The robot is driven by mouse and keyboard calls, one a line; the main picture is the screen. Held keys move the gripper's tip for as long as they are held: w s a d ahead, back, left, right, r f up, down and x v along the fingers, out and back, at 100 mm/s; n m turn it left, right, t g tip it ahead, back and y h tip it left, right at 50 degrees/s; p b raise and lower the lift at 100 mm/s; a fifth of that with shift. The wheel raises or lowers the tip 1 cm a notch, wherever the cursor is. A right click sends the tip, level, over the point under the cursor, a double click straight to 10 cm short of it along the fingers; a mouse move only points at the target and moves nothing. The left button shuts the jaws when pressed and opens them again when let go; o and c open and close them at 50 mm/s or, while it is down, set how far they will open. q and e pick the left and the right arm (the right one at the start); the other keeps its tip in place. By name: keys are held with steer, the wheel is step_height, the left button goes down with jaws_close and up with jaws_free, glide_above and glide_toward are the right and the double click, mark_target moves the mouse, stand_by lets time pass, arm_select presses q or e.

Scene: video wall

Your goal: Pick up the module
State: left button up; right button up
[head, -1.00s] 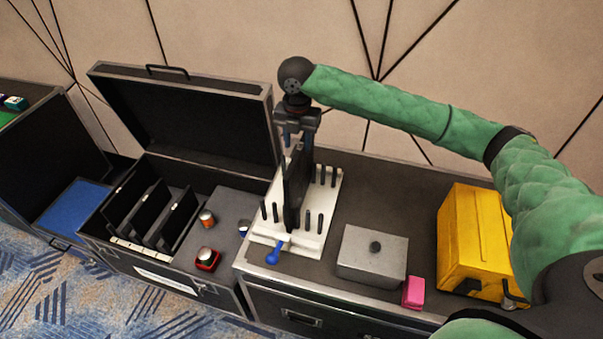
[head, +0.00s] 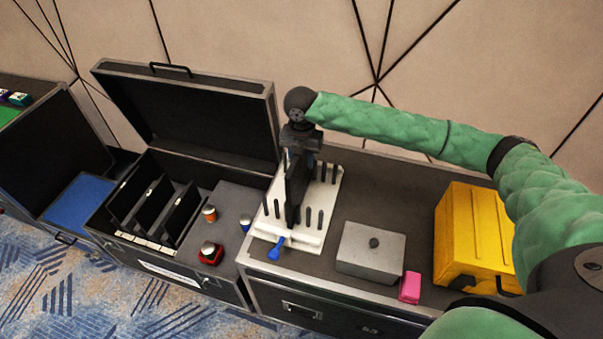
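A thin black module (head: 294,188) stands upright in a white rack (head: 305,233) that has rows of dark pegs, on top of the dark case in the middle. My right gripper (head: 301,158) points down at the top edge of the module from above, with its arm reaching in from the right. Its fingers are small and dark against the module, so I cannot tell whether they are closed on it. My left gripper is out of view.
An open case (head: 240,283) with black panels in slots stands left of the rack. A blue-handled tool (head: 277,248) lies at the rack's front. A grey lidded box (head: 371,255), a pink block (head: 410,287) and a yellow case (head: 472,240) stand to the right.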

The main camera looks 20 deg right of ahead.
jaws_close()
stand_by(1.3)
